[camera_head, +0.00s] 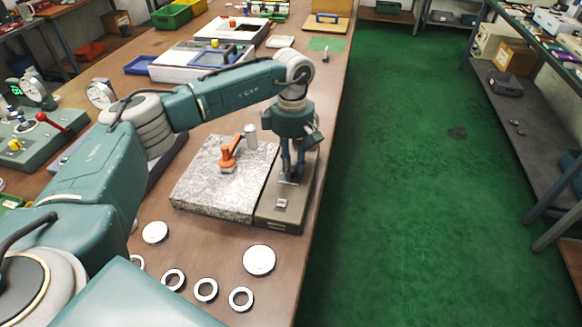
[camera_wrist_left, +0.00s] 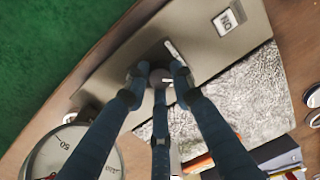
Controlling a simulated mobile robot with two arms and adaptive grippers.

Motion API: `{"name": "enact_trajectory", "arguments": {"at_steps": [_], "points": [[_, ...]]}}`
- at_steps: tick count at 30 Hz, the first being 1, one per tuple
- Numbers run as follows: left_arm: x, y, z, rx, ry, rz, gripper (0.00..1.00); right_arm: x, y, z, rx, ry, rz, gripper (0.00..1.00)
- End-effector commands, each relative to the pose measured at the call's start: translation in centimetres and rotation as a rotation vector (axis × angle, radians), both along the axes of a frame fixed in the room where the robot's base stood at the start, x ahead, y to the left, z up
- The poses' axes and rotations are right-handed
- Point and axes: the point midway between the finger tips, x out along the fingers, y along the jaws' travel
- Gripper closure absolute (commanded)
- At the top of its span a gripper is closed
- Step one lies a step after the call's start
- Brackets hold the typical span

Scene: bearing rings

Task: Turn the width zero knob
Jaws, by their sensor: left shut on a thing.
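My left gripper (camera_head: 291,176) reaches down onto a grey-brown box (camera_head: 279,219) beside the speckled stone plate. In the left wrist view its three blue fingers (camera_wrist_left: 159,84) close around a small dark round knob (camera_wrist_left: 162,75) on the box top. Most of the knob is hidden by the fingertips, and its turn angle cannot be told. A pale slot or marker (camera_wrist_left: 174,50) lies beside the knob. A small lettered window (camera_wrist_left: 229,20) is at the box's near end. My right gripper is not in view.
The stone plate (camera_head: 200,190) carries an orange-red stand (camera_head: 229,152) and a silver cylinder (camera_head: 250,136). A dial gauge (camera_wrist_left: 75,158) is close to the fingers. Several metal rings and discs (camera_head: 259,260) lie at the front. The green floor lies right of the bench.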

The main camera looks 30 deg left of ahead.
Motion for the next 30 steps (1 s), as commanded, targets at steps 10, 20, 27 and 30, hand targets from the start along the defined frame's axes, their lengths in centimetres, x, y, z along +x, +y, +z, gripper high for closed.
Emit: {"name": "enact_trajectory", "arguments": {"at_steps": [10,20,27,30], "points": [[0.03,0.05,0.07,0.002,-0.001,-0.056,1.00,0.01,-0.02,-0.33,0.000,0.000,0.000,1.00],[0.04,0.06,0.09,0.002,-0.001,-0.056,1.00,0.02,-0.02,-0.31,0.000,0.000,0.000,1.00],[0.03,0.04,0.06,0.001,-0.001,-0.056,0.57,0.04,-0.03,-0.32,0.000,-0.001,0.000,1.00],[0.02,0.03,0.05,0.001,-0.001,-0.056,0.57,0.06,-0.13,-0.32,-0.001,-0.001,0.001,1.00]]}}
